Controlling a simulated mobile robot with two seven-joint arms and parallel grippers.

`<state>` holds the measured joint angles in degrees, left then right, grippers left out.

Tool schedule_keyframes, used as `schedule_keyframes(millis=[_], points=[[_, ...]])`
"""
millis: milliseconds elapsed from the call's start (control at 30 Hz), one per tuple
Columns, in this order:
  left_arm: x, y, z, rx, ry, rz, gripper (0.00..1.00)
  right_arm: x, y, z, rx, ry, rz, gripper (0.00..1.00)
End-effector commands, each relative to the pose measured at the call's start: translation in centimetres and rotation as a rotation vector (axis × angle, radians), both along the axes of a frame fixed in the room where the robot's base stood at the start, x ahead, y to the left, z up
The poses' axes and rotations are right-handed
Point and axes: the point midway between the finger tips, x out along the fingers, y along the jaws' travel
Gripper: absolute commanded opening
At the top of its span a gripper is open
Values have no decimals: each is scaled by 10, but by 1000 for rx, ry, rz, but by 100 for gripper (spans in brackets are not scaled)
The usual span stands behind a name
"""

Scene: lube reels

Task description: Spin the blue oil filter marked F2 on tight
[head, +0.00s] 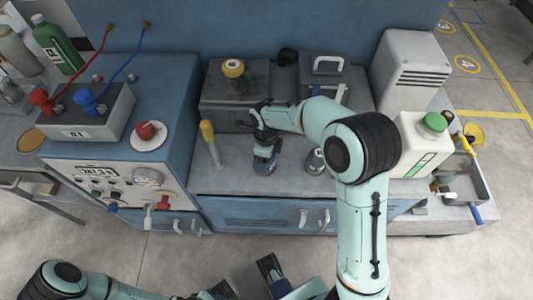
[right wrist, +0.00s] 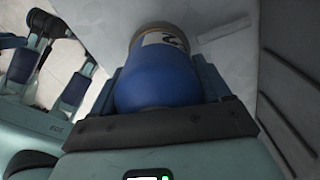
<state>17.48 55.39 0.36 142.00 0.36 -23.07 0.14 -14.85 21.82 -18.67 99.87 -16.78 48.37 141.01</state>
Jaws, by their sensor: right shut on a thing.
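The blue oil filter (head: 265,165) is at the grey counter's front part in the head view, below my right gripper (head: 266,138). In the right wrist view the blue filter (right wrist: 160,80) sits between the two fingers of my right gripper (right wrist: 163,92), which is shut on it. A pale label with a "2" shows near its far end. I cannot tell whether the filter is seated on anything. My left gripper (head: 246,279) is low at the front, empty and open, its fingers apart; it also shows in the right wrist view (right wrist: 55,72).
A yellow-handled tool (head: 208,135) stands left of the filter. A round metal-topped item (head: 316,160) is to the right, partly hidden by my arm. Behind are a dark box (head: 232,103) and a grey case (head: 325,72). A white jug (head: 424,145) stands right.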

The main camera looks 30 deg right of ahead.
Motion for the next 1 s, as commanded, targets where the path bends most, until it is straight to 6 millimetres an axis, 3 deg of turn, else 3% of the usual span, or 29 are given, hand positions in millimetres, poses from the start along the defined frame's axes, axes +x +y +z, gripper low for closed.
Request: schedule_keyframes(millis=[333, 633, 967, 1000], points=[[0, 0, 2, 0, 0, 0, 43, 0, 0, 0, 0, -1, -44, 34], [5, 0, 27, 0, -9, 0, 43, -1, 2, 2, -1, 1, -414, 34], [5, 0, 28, 0, -9, 0, 43, -1, 2, -1, 0, -2, -481, 34], [5, 0, 28, 0, -9, 0, 43, -1, 2, -1, 0, -2, -481, 86]])
